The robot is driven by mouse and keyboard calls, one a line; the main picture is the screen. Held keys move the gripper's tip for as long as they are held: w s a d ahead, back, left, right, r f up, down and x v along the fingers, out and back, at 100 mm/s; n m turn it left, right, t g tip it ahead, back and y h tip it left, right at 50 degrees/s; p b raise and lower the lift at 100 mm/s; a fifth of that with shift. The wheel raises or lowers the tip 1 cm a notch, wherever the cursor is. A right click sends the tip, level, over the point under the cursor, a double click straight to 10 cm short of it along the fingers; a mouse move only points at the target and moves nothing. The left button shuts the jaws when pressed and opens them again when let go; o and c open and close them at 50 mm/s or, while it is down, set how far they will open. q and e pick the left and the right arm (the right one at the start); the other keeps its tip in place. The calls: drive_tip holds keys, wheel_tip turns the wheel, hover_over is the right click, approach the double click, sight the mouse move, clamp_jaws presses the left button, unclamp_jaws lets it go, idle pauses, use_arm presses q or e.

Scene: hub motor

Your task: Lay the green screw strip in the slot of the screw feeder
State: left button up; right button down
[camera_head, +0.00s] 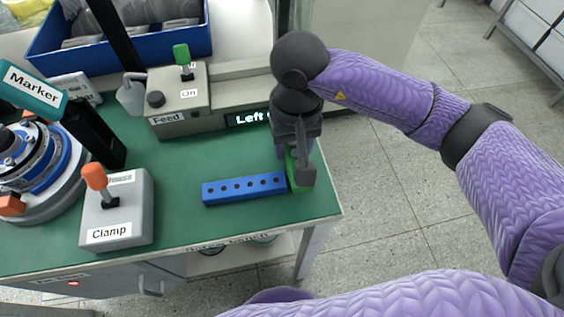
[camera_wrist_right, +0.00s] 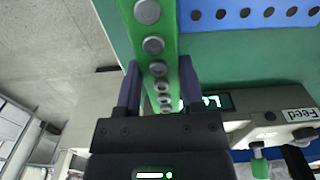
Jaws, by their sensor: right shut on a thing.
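The green screw strip (camera_head: 303,176) is in my right gripper (camera_head: 298,150) at the table's right edge, beside the right end of the blue strip. In the right wrist view the strip (camera_wrist_right: 165,50) carries a row of grey screws and runs between the two fingers of the right gripper (camera_wrist_right: 158,85), which are shut on it. In the head view the arm hides much of the strip. The screw feeder (camera_head: 178,98), a grey box labelled Feed, stands behind; it also shows in the right wrist view (camera_wrist_right: 275,125). Its slot is not clearly visible. My left gripper is not in view.
A blue strip with holes (camera_head: 245,188) lies on the green tabletop (camera_head: 190,165). A grey Clamp box (camera_head: 117,215) with an orange lever stands at the front left, near the round motor (camera_head: 35,165). A blue bin (camera_head: 120,42) is at the back.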

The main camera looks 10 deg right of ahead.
sight(293, 160)
drive_tip(key=shift+f+b, duration=0.5)
drive_tip(key=shift+f, duration=1.55)
drive_tip(key=shift+c, duration=1)
unclamp_jaws()
